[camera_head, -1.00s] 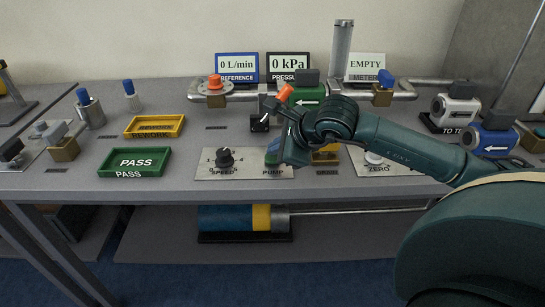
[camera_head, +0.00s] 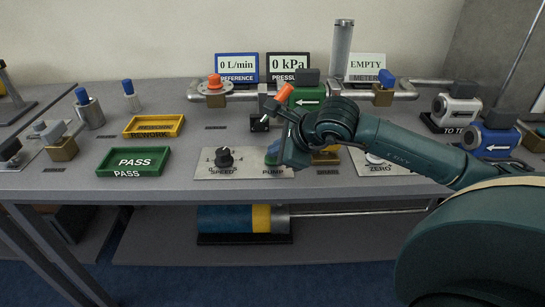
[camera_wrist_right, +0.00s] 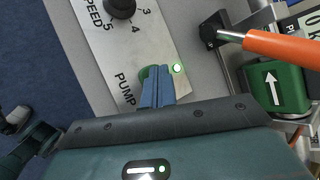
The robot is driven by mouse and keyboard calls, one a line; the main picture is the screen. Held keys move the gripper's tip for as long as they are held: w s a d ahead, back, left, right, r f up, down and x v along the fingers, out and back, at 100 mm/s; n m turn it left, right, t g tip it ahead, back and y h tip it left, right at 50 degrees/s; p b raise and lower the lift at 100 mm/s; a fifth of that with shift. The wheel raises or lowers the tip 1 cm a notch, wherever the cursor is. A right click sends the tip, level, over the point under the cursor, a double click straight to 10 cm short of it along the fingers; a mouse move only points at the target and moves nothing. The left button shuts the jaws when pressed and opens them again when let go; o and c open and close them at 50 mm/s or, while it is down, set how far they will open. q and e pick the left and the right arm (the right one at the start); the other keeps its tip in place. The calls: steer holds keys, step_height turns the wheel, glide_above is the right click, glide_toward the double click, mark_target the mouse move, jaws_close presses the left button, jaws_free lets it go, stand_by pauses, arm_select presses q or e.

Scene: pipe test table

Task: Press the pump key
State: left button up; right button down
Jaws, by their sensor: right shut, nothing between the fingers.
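The green pump key (camera_wrist_right: 148,73) shows in the right wrist view beside the PUMP label on a pale panel (camera_wrist_right: 105,58). The blue fingertips of my right gripper (camera_wrist_right: 157,86) are shut and empty, and cover much of the key. They look to be at the key, but I cannot tell whether it is pressed down. A small green lamp (camera_wrist_right: 177,68) is lit beside the key. In the head view my right gripper (camera_head: 273,156) points down at the PUMP end of the panel and largely hides the key. My left gripper is not in view.
A black speed knob (camera_head: 224,157) stands left of the key. An orange-handled lever (camera_head: 278,103) and a green arrow block (camera_head: 306,98) are close behind the gripper. Displays read 0 L/min (camera_head: 237,66) and 0 kPa (camera_head: 289,66). A green PASS tray (camera_head: 134,172) is further left.

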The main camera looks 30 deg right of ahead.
stand_by(0.4)
steer(key=shift+r, duration=0.75)
steer(key=shift+p, duration=0.3)
steer(key=shift+r+p, duration=1.3)
steer(key=shift+r, duration=1.2)
